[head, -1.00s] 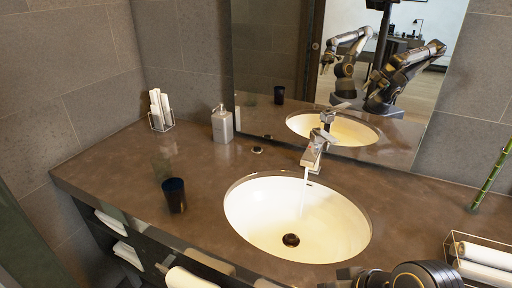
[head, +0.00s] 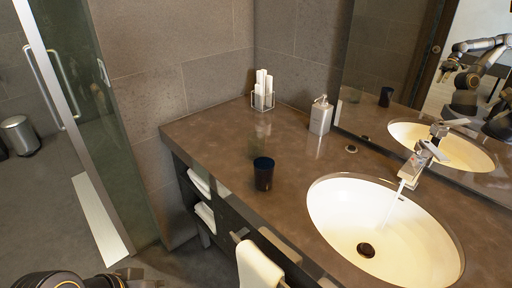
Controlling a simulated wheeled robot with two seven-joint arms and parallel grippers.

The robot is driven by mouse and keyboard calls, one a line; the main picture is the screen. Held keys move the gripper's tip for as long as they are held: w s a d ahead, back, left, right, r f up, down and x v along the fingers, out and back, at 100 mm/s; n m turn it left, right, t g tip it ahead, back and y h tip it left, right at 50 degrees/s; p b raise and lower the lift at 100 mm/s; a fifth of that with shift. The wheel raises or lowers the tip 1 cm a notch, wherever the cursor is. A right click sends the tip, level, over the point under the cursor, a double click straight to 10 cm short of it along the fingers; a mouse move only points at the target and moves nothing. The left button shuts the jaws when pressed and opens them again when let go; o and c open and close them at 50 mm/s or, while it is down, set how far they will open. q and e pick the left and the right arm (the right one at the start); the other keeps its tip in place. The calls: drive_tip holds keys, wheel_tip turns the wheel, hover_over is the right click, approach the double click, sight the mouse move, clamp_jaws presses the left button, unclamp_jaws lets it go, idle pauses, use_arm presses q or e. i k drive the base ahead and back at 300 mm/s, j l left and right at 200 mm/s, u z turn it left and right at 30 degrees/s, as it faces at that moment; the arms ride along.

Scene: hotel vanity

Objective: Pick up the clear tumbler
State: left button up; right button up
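I cannot clearly make out a clear tumbler standing on the counter. A faint pale shape (head: 352,95) shows in the mirror beside the reflection of a dark cup. The dark blue cup (head: 263,174) stands upright on the brown counter, left of the sink, and may hide part of what is behind it. Dark parts of my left arm and gripper (head: 128,281) show at the bottom left edge, well away from the cup; the fingers cannot be made out. My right gripper is not directly in view; an arm shows reflected in the mirror.
The sink (head: 322,222) is at the right with water running from the faucet (head: 421,162). A soap dispenser (head: 320,116) and a holder of rolled towels (head: 263,91) stand at the back. A towel (head: 258,265) hangs at the counter front. A glass door (head: 88,110) is at left.

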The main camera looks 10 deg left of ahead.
sight(256, 146)
drive_tip(key=i+j+u, duration=0.35)
drive_tip(key=i+j, duration=0.15)
drive_tip(key=i+j+u, duration=0.4)
drive_tip(key=i+j, duration=0.2)
